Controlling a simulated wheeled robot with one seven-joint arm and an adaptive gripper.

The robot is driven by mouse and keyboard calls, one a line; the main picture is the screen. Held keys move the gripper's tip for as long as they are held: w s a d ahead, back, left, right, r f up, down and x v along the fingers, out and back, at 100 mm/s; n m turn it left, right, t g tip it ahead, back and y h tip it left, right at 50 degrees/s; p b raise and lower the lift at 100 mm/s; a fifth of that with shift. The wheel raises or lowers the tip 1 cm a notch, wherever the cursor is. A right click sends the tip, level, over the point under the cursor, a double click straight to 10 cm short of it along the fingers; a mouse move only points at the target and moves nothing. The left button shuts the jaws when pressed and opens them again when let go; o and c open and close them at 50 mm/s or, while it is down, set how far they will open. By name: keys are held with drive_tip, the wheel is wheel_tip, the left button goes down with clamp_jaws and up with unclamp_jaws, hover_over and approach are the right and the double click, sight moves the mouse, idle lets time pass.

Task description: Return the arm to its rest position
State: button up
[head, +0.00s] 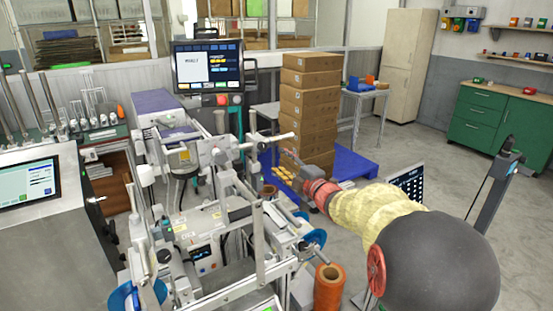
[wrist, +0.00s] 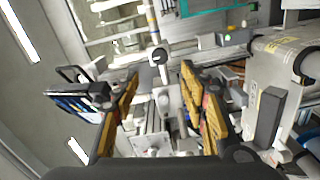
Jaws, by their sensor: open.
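My arm reaches in from the lower right of the head view, with a dark rounded link, a yellow cover and a red section near its end. My gripper (head: 287,166) is beside the machine, in front of the stacked boxes, and is small in that view. In the wrist view my gripper (wrist: 160,85) shows two yellow-lined fingers spread apart with nothing between them. The film machine (head: 205,215), with its metal frame and rollers, stands left of my arm. An orange reel (head: 328,289) stands upright in front of the machine, below my arm.
Brown boxes (head: 310,95) are stacked on a blue pallet (head: 355,163) behind my gripper. A monitor (head: 207,66) rises above the machine. A dark post (head: 492,185) stands right of my arm. Green cabinets (head: 510,120) line the right wall. Open floor lies between the pallet and the cabinets.

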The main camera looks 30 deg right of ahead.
drive_tip(key=shift+s, duration=0.3)
idle(0.4)
